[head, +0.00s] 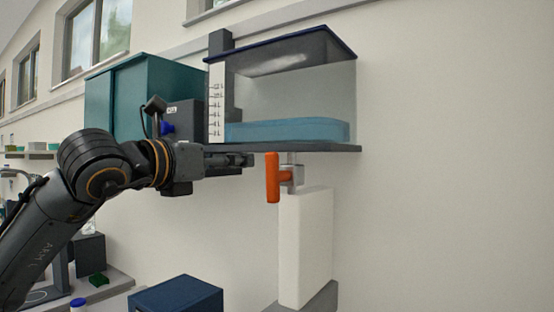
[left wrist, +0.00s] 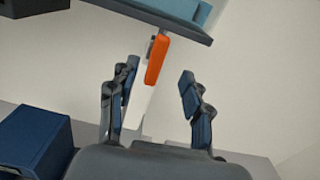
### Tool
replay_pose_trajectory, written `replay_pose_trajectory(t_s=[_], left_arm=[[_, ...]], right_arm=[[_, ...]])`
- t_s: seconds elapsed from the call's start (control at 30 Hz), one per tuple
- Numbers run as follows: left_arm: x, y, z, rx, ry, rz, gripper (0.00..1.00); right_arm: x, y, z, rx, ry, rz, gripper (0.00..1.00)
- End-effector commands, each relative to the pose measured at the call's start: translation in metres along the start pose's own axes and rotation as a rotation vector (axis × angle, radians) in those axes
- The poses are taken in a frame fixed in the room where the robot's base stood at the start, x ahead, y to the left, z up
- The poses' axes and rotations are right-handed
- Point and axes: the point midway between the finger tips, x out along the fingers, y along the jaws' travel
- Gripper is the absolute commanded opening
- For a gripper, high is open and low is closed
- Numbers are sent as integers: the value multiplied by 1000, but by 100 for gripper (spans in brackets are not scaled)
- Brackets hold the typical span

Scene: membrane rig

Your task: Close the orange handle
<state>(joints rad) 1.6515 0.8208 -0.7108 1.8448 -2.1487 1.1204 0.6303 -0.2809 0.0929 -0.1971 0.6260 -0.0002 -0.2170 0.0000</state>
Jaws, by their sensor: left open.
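The orange handle (head: 272,178) hangs upright on a small grey valve (head: 292,174) under the shelf of the clear tank, above a white column. My left gripper (head: 246,160) points right, just left of the handle's upper end and apart from it. In the left wrist view the orange handle (left wrist: 156,60) appears beyond and between the two spread fingers of my left gripper (left wrist: 156,85), with nothing held. My right gripper is in neither view.
The clear tank (head: 310,90) with blue liquid stands on a dark shelf (head: 330,148) right above the handle. A white column (head: 308,245) stands below the valve. A dark blue box (head: 178,298) is lower left, and a teal cabinet (head: 145,95) is behind my arm. Right of the column is bare wall.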

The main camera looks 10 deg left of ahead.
Motion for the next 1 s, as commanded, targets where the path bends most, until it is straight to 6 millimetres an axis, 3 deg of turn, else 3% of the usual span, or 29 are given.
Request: replay_pose_trajectory(t_s=[0.1,0.27,0.6,1.0], left_arm=[[20,-2,3,-2,6,-3,49],[55,-2,5,-2,6,-4,49],[116,-2,3,-1,4,-5,49],[130,-2,-2,0,1,-5,49]], right_arm=[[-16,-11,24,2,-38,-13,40],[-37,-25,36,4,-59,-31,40],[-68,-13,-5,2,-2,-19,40],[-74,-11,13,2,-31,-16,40]])
